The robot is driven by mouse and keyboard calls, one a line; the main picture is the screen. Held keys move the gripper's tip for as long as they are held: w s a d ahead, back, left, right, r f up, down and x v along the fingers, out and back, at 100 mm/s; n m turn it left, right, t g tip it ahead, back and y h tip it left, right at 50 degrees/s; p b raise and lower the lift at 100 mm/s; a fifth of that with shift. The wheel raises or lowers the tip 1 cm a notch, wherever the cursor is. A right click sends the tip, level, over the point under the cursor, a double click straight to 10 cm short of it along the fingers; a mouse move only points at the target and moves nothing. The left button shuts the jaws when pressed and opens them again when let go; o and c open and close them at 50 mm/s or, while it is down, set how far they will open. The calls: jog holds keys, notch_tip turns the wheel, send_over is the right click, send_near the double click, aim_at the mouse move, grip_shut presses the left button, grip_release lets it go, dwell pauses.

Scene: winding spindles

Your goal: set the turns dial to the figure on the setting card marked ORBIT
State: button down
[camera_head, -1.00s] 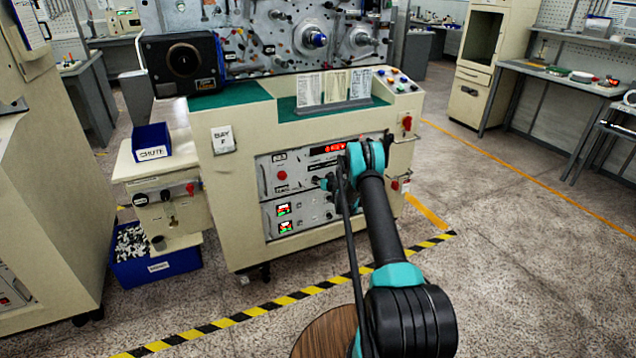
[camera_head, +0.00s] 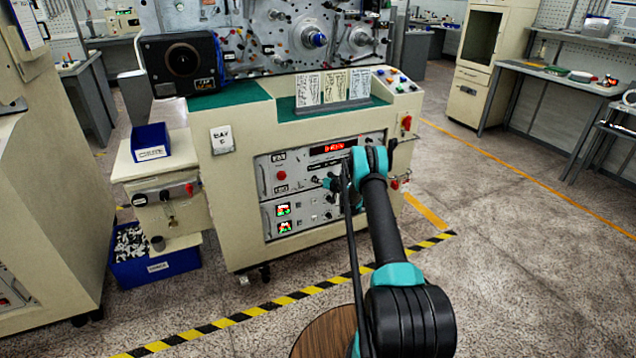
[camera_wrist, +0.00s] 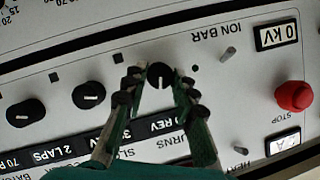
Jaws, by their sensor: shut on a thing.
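The turns dial (camera_wrist: 160,74) is a small black round knob with a white pointer mark on the panel. In the wrist view, where the lettering is upside down, part of the word "TURNS" shows beside it. My gripper (camera_wrist: 158,86) is shut on this knob, a fingertip on either side. In the head view my gripper (camera_head: 331,183) is at the panel front, and my arm hides part of it. Three setting cards, left (camera_head: 308,89), middle (camera_head: 335,86) and right (camera_head: 360,84), stand on the green top; their writing is too small to read, so I cannot tell which is ORBIT.
Two more black knobs (camera_wrist: 90,95) (camera_wrist: 24,112) sit left of the dial in the wrist view. A red stop button (camera_wrist: 293,96) and a small metal toggle (camera_wrist: 228,54) are to the right.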

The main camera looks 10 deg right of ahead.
jog(key=c, duration=1.2)
grip_release()
jog(key=shift+r, duration=0.1)
jog(key=v, duration=1.2)
